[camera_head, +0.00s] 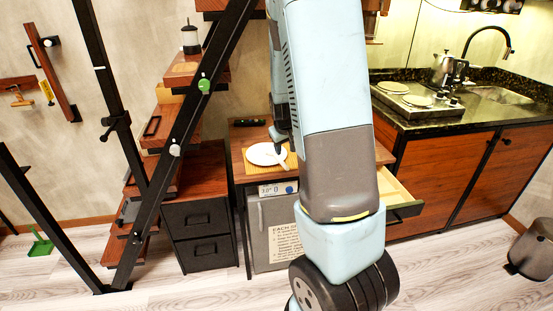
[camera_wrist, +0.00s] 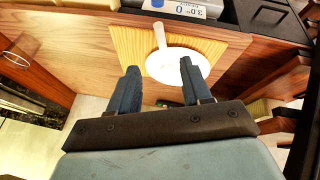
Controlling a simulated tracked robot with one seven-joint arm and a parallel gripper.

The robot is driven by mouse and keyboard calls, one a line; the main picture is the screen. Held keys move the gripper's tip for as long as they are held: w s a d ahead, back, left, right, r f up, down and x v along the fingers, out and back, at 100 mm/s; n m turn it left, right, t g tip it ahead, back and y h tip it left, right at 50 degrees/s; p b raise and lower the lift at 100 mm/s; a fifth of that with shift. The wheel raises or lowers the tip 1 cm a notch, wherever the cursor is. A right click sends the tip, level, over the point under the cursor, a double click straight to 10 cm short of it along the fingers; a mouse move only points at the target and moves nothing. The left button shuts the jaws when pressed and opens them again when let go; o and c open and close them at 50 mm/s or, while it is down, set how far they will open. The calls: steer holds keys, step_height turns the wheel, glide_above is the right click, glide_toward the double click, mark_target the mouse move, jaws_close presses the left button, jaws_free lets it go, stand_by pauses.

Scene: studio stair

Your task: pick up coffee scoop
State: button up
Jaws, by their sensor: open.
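A pale, narrow handle-like piece (camera_wrist: 160,38) lies across the plate's edge in the wrist view. I cannot tell whether it belongs to the coffee scoop, and no other scoop is clear. My gripper is partly hidden by my arm in the head view.
A dark green object (camera_head: 250,122) lies behind the mat. An open drawer (camera_head: 402,205) sticks out at the right of the counter. Stairs with a black rail (camera_head: 180,140) stand close on the left.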

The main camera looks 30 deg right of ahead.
mark_target(284, 164)
steer(key=shift+x, duration=6.85)
steer(key=shift+w+r, duration=0.1)
steer(key=shift+c, duration=0.2)
jaws_close()
